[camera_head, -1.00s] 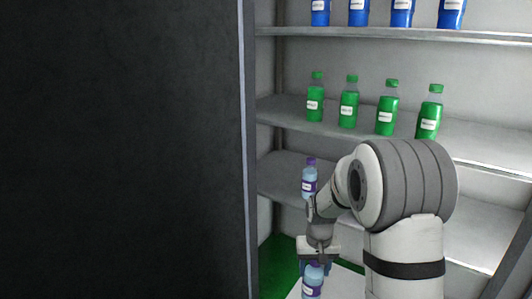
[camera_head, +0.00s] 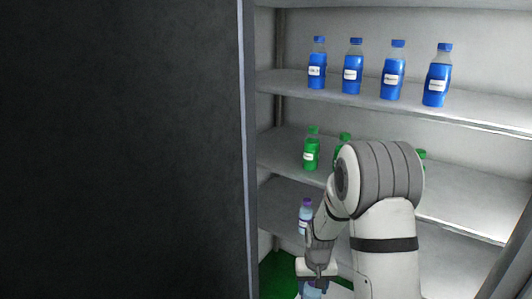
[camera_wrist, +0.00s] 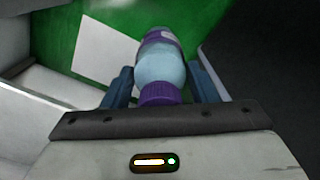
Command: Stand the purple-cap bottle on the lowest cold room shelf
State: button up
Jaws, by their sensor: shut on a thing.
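My gripper (camera_head: 313,284) is low in the head view, in front of the shelves and partly cut off by the bottom edge. In the wrist view its two blue fingers (camera_wrist: 163,84) are shut on a purple-cap bottle (camera_wrist: 160,66), pale blue with a purple label. Its cap is near my palm and its body points away, down over the green floor. A bit of this bottle shows in the head view (camera_head: 312,292). The lowest visible cold room shelf (camera_head: 274,192) holds another purple-cap bottle (camera_head: 305,219), upright behind my arm. My arm hides much of this shelf.
Green bottles (camera_head: 311,150) stand on the middle shelf (camera_head: 280,152), some hidden by my arm. Several blue bottles (camera_head: 352,73) stand on the shelf above. A dark wall panel (camera_head: 120,150) fills the left. A white sheet (camera_wrist: 105,48) lies on the green floor (camera_wrist: 205,25).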

jog(key=shift+s+r+p, duration=0.25)
jog(key=shift+r+p, duration=1.05)
jog(key=s+f, duration=0.4)
jog(key=f, duration=1.1)
jog(key=shift+d, duration=0.45)
jog(key=shift+s+d+f, duration=0.1)
